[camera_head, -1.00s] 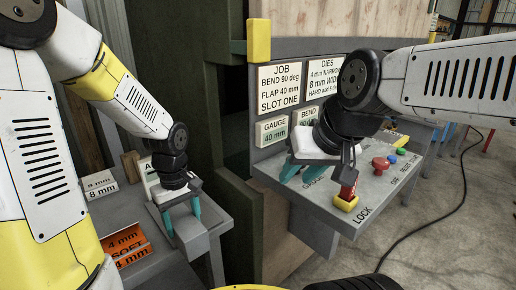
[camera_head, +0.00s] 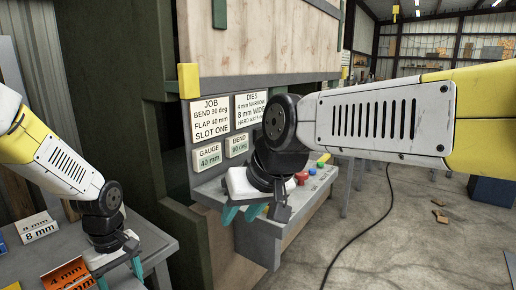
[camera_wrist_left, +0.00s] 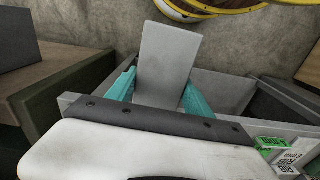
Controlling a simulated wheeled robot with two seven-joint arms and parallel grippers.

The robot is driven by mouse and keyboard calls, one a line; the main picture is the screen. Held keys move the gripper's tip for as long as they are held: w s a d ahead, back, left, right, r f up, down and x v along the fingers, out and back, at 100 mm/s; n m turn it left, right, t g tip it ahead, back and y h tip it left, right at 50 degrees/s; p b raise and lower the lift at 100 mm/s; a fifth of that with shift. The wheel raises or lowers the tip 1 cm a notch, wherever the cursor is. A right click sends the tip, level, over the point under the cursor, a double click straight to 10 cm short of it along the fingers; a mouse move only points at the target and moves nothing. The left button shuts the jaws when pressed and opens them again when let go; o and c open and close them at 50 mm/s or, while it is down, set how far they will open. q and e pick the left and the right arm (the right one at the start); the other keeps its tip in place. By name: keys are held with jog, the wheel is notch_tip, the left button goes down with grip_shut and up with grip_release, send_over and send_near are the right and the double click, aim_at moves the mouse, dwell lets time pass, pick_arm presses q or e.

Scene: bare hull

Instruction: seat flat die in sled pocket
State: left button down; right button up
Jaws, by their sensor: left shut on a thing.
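My left gripper (camera_head: 122,272) is low at the left of the head view, beside the grey bench. In the left wrist view its teal fingers (camera_wrist_left: 160,92) are shut on a plain grey slab (camera_wrist_left: 166,55), which looks like the flat die. The slab stands out past the fingertips. Behind it is a grey walled, tray-like part (camera_wrist_left: 228,88); I cannot tell whether this is the sled or its pocket. My right gripper (camera_head: 243,213) is open, its teal fingers apart and nothing seen between them, in front of the control panel.
The machine carries JOB and DIES signs (camera_head: 210,119). Its control panel (camera_head: 318,184) has coloured buttons. A black cable (camera_head: 350,246) crosses the open floor at right.

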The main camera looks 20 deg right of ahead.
pick_arm(q)
jog(key=shift+f, duration=0.45)
jog(key=w+a+f+m, duration=0.1)
jog(key=w+f+m, duration=0.1)
jog(key=f, duration=0.8)
jog(key=w+a+f+m, duration=0.1)
jog(key=f+m, duration=0.3)
jog(key=f, duration=0.6)
jog(key=shift+w+a, duration=0.35)
jog(key=shift+w, duration=0.4)
jog(key=shift+a+f, duration=0.1)
